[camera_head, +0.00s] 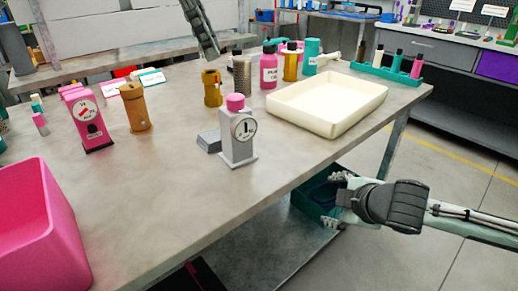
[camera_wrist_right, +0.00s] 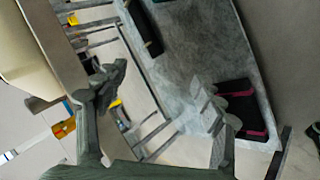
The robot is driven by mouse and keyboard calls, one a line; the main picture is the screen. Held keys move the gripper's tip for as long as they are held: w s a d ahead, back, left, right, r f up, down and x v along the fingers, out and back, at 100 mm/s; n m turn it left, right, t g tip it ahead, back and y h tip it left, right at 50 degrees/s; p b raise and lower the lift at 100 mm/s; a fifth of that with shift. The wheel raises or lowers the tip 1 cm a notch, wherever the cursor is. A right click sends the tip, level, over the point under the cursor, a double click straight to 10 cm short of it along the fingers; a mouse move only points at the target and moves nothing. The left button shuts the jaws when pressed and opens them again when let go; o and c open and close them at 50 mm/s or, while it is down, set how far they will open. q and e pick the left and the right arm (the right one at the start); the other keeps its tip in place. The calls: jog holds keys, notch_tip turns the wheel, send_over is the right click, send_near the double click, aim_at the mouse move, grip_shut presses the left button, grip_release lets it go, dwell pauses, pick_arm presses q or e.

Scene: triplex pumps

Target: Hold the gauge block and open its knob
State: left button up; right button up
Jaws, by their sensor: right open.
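A grey gauge block (camera_head: 238,150) with a white round dial and a pink knob (camera_head: 235,102) on top stands upright on the grey table (camera_head: 180,185). A pink gauge block (camera_head: 90,125) with a white and red dial stands further left. My left gripper (camera_head: 209,52) is above the table's far part, behind the grey block and apart from it; its jaws are not clear. My right gripper (camera_head: 342,188) is open and empty, beyond the table's right edge. Its spread fingers also show in the right wrist view (camera_wrist_right: 165,100). Neither gripper touches a gauge block.
A cream tray (camera_head: 330,118) sits near the table's right edge. A pink bin (camera_head: 38,225) is at front left. The table's front middle is clear.

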aim_at(237, 132)
jog(key=w+d+r+n+t+h, duration=0.1)
jog(key=w+d+r+n+t, duration=0.15)
jog(key=r, duration=0.35)
jog(key=w+d+r+n+t, duration=0.2)
jog(key=w+r+n+t, duration=0.15)
jog(key=r, duration=0.35)
jog(key=a+n+y, duration=0.1)
jog(key=a+n, duration=0.2)
jog(key=s+a+n+y, duration=0.1)
jog(key=a+n, duration=0.2)
jog(key=a+r+n+t+y, duration=0.1)
jog(key=a+n, duration=0.2)
jog(key=shift+s+n, duration=0.25)
jog(key=shift+n, duration=0.05)
jog(key=s+a+n+y, duration=0.1)
jog(key=a+n+y, duration=0.1)
jog(key=a+n, duration=0.1)
jog(key=s+a+n+y, duration=0.1)
jog(key=a+n, duration=0.3)
jog(key=a, duration=0.1)
jog(key=s+a+n+y, duration=0.2)
jog(key=a+n, duration=0.2)
jog(key=shift+s+a+r+g+y, duration=0.1)
jog(key=shift+r+g+y, duration=0.2)
jog(key=shift+g, duration=0.1)
jog(key=shift+w+a, duration=0.25)
jog(key=x, duration=0.7)
